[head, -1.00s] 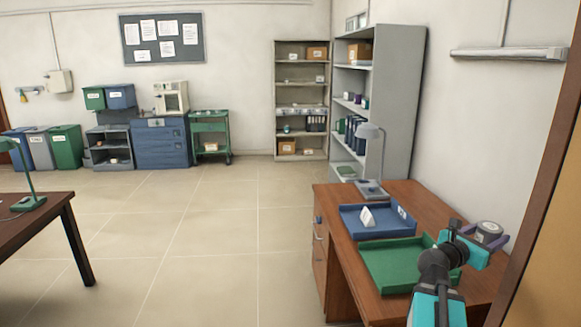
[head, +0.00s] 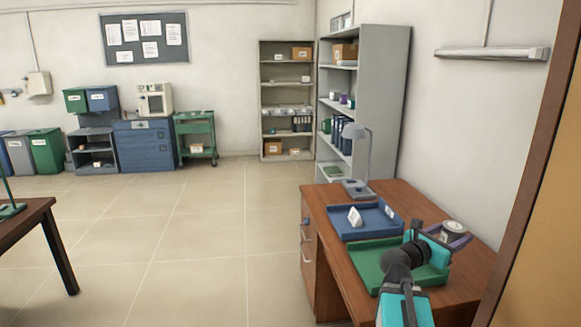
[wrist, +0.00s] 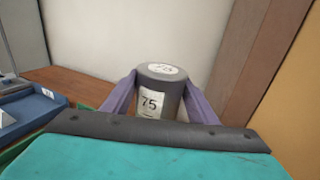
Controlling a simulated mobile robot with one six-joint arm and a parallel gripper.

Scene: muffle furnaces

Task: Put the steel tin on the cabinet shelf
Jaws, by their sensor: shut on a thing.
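The steel tin (wrist: 160,88) is a dark grey cylinder with a white "75" label on its side and a pale label on its lid. My gripper (wrist: 160,100) is shut on it, with a purple finger on each side, and the tin looks upright. In the head view the tin (head: 454,228) shows at the end of my arm, over the right part of the wooden desk. Grey open shelving stands at the back: a tall unit (head: 383,100) at the right wall and another (head: 287,95) on the back wall. I cannot tell which is the cabinet shelf.
A brown door frame (head: 530,150) is close at the right. A dark table (head: 40,225) stands at the left. The tiled floor between is clear.

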